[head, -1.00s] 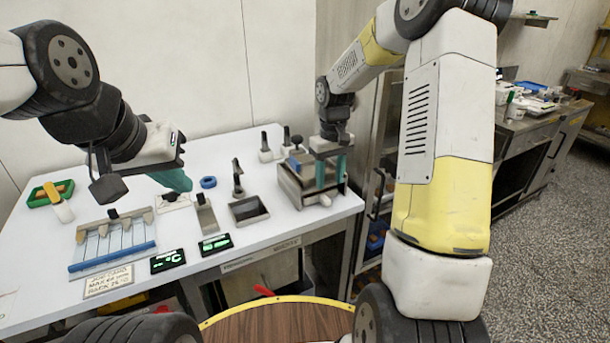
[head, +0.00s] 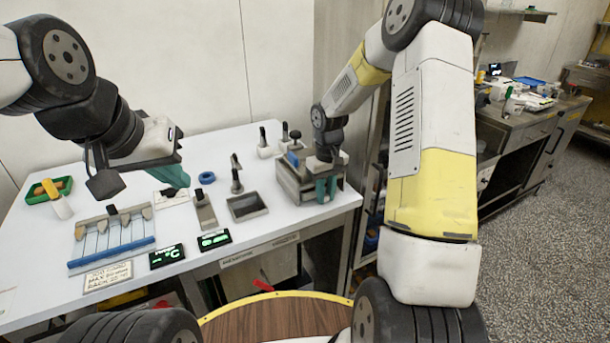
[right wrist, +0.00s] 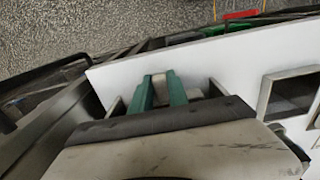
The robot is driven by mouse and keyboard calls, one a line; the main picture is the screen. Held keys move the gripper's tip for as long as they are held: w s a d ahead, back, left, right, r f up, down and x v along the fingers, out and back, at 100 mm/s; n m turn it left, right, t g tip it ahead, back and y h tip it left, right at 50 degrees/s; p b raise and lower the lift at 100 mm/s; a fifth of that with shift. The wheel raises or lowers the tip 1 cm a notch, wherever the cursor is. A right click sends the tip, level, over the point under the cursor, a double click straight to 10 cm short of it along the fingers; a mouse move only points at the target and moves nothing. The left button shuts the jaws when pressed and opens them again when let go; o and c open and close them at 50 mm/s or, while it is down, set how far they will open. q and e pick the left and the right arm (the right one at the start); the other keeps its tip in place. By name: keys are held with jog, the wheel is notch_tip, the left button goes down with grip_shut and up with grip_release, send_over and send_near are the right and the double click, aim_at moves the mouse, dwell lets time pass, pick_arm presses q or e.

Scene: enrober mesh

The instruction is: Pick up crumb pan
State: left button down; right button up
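The crumb pan appears to be the metal pan at the front of the box-like steel unit (head: 292,178) on the right of the table. Only a small light block, seemingly its handle (right wrist: 159,90), shows clearly in the right wrist view. My right gripper (head: 326,189) points down at the unit's right front. In the right wrist view its green fingers (right wrist: 159,86) sit on both sides of the block, seemingly touching it. My fingers hide part of the front. My left gripper (head: 138,180) is open and empty above the table's left part.
A dark open tray (head: 247,207) lies left of the unit. A blue-edged rack (head: 112,258), small displays (head: 167,256), a blue ring (head: 207,177) and a green bin (head: 38,191) are on the white table (head: 60,225). The table's right edge is close to my right gripper.

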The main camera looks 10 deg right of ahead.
grip_shut()
jog(key=shift+r, duration=0.3)
